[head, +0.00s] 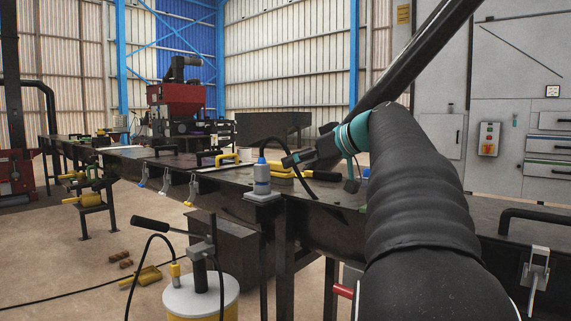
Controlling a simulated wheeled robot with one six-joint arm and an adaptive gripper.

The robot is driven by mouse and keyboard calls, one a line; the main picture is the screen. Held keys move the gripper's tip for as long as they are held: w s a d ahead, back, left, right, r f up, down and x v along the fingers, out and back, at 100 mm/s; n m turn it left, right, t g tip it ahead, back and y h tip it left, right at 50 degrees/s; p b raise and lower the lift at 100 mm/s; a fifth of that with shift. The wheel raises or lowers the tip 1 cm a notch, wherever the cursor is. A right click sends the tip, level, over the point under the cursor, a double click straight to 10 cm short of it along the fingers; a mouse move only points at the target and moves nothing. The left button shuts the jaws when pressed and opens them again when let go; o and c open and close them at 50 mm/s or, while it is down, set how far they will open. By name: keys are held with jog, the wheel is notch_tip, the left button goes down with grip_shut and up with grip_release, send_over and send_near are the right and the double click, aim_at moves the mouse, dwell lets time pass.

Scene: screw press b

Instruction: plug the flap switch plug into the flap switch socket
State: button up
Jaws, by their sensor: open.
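My gripper (292,160) is at the far end of my black-sleeved arm, small and dark, past the teal wrist ring. It is open, with nothing visible between its fingers. A grey-and-blue upright connector (262,178) stands on a pale square base at the bench's near edge, just below and left of my gripper. A black cable arches from its top to the right. A yellow connector (175,271) with a black cable stands on the pale drum lid at the lower left. No label shows which is the flap switch plug or socket.
A long dark bench (215,184) runs from the left back to the right, with yellow-handled clamps on it. A lever assembly (200,260) rises from the drum. A red machine (180,100) stands behind. Grey cabinets (500,120) stand at the right. The floor at the left is partly clear.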

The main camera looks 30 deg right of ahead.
aim_at(267, 172)
jog(key=p+x, duration=0.1)
jog(key=x, duration=1.2)
jog(key=shift+w+a+f, duration=0.15)
jog(key=shift+w, duration=0.05)
grip_shut()
